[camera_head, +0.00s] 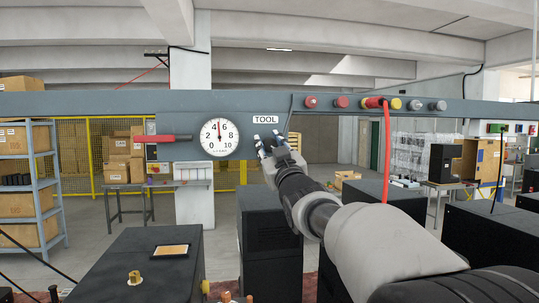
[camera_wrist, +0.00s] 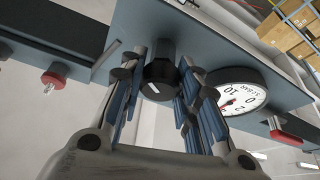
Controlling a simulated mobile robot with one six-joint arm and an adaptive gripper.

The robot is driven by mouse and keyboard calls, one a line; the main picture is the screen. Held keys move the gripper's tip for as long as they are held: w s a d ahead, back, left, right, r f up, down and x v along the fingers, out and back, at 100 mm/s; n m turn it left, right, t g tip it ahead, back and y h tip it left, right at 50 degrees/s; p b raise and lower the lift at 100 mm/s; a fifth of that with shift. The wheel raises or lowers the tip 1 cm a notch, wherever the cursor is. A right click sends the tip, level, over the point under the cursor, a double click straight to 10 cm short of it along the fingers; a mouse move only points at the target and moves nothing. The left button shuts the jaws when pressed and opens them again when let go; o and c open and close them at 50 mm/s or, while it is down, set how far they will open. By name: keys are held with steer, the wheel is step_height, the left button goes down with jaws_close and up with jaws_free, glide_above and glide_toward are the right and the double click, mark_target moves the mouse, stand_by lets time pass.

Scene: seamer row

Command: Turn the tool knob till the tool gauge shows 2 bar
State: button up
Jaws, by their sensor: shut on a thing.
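The black tool knob (camera_wrist: 160,78) with a white index mark sits between the fingers of my gripper (camera_wrist: 158,82) in the wrist view, and the fingers are shut on it. In the head view my gripper (camera_head: 268,142) reaches up to the panel under the TOOL label (camera_head: 265,119), and it hides the knob. The round white tool gauge (camera_head: 219,138) is just left of the gripper. Its needle points nearly straight up, between 4 and 6, at about 5 bar. The gauge also shows in the wrist view (camera_wrist: 238,92), turned over and partly covered by a finger.
A red-handled lever (camera_head: 165,138) is left of the gauge. Red, yellow and grey knobs or fittings line the beam (camera_head: 455,107) to the right, and a red hose (camera_head: 387,155) hangs there. Dark cabinets (camera_head: 140,265) stand below.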

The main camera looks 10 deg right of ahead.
steer(key=n+y+p, duration=0.1)
steer(key=n, duration=0.3)
steer(key=shift+d+g+y, duration=0.1)
steer(key=shift+g+y, duration=0.3)
steer(key=n+y+p, duration=0.1)
steer(key=n, duration=0.2)
steer(key=n+g+y+p, duration=0.1)
steer(key=n+p, duration=0.1)
steer(key=n, duration=0.1)
steer(key=shift+r+g, duration=0.2)
steer(key=shift+g, duration=0.1)
steer(key=n+g+p, duration=0.1)
steer(key=n+p, duration=0.2)
steer(key=shift+n+g+y, duration=0.3)
steer(key=shift+n+y, duration=0.1)
steer(key=shift+f+n+g+p, duration=0.15)
steer(key=shift+n+g+p, duration=0.25)
steer(key=shift+n+p, duration=0.75)
steer(key=o, duration=1.1)
steer(key=shift+s, duration=0.1)
